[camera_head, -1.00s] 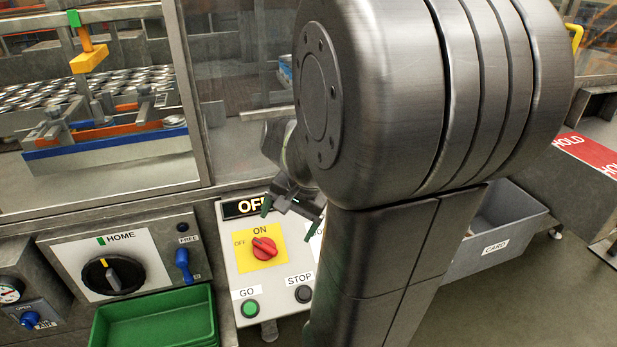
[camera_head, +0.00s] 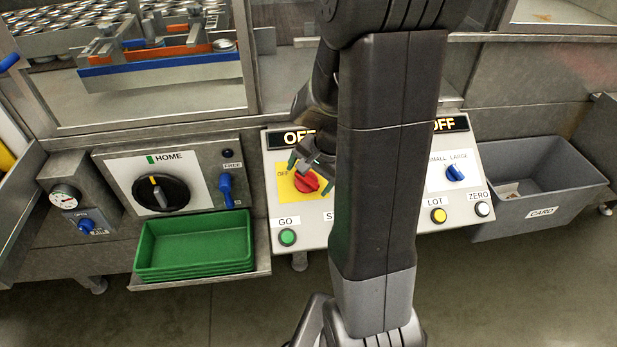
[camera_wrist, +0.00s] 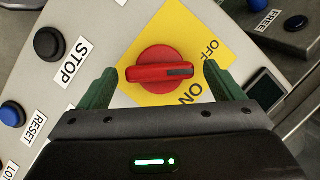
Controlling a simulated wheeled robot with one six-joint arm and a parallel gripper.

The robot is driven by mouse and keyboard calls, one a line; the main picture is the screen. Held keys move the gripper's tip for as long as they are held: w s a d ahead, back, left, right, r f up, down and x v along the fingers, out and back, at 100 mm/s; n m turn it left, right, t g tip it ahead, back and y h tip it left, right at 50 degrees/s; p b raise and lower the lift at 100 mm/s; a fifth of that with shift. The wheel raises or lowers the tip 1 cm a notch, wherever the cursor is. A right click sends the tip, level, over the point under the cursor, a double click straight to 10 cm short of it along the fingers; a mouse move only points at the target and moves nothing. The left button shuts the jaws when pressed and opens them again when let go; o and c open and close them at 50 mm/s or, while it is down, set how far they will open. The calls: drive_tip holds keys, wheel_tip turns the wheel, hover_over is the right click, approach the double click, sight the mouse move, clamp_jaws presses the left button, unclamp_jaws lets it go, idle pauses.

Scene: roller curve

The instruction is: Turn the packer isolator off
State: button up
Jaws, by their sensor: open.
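The isolator is a red rotary knob (camera_head: 307,182) on a yellow plate (camera_head: 285,187) in the sloped white panel. In the wrist view the knob (camera_wrist: 160,72) fills the middle, on the yellow plate (camera_wrist: 165,35) marked OFF and ON. A dark stripe on its bar points right, between the two words. My gripper (camera_wrist: 159,76) is open, its green fingers on either side of the knob, with visible gaps. I cannot tell how deep they reach. In the head view my gripper (camera_head: 311,166) is just above the knob, and my arm hides part of the panel.
Beside the knob are a green GO button (camera_head: 287,237) and a dark STOP button (camera_wrist: 49,43). Green trays (camera_head: 194,246) sit at left below a HOME dial (camera_head: 160,192). A blue selector (camera_head: 455,173) and a grey CARD bin (camera_head: 540,190) are at right.

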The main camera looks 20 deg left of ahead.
drive_tip(key=shift+a+f, duration=0.15)
drive_tip(key=shift+f, duration=0.35)
drive_tip(key=c, duration=1)
drive_tip(key=n+h, duration=0.1)
drive_tip(key=n, duration=0.3)
drive_tip(key=shift+a+h, duration=0.15)
drive_tip(key=shift+h, duration=0.25)
drive_tip(key=shift+n+t+h, duration=0.4)
drive_tip(key=shift+n+h, duration=0.4)
drive_tip(key=shift+n, duration=1.2)
drive_tip(key=shift+r, duration=0.1)
